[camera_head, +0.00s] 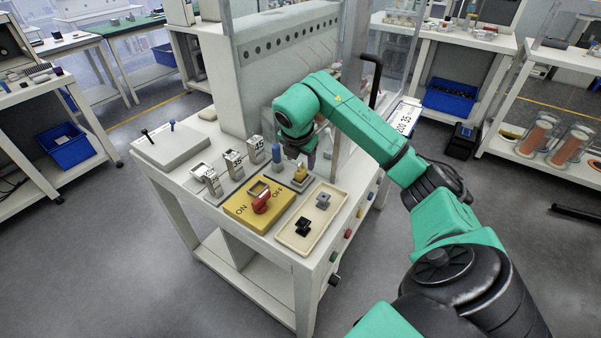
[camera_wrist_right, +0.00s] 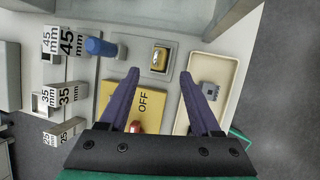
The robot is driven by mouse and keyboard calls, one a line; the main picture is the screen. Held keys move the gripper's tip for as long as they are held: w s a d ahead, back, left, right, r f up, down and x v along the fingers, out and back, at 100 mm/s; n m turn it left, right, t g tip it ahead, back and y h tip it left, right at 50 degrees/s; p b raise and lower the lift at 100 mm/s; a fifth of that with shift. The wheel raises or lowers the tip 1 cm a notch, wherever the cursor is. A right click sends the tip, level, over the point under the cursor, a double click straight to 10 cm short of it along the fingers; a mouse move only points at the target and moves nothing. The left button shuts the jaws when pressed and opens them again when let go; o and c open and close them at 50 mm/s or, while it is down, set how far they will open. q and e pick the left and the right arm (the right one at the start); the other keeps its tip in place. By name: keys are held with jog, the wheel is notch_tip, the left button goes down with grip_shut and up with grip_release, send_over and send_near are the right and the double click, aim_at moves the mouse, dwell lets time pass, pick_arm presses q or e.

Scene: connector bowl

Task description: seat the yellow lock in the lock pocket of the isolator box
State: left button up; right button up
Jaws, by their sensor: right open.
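The yellow lock (camera_head: 300,174) stands on a small grey plate behind the yellow isolator box (camera_head: 242,209); in the right wrist view the lock (camera_wrist_right: 160,58) sits in a grey square recess. The box has a red switch handle (camera_head: 262,202), ON and OFF lettering, and a square pale-framed opening (camera_head: 258,188) that looks like the lock pocket. My right gripper (camera_head: 311,160) points down near the lock. In the wrist view its dark fingers (camera_wrist_right: 159,76) are open and empty, with the lock just beyond and between the tips. My left gripper is out of view.
A beige tray (camera_head: 285,236) with a black and a grey part lies right of the box. Metal blocks marked in millimetres (camera_head: 233,163) stand farther left. A tall grey panel (camera_head: 290,65) rises behind.

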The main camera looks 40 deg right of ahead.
aim_at(301, 169)
jog(key=p+x, duration=0.1)
jog(key=x, duration=0.4)
jog(key=shift+w+d+f+p, duration=0.15)
jog(key=shift+w+d+p, duration=0.05)
jog(key=shift+w+p, duration=0.1)
jog(key=shift+d+f, duration=0.1)
jog(key=shift+f, duration=0.2)
grip_shut()
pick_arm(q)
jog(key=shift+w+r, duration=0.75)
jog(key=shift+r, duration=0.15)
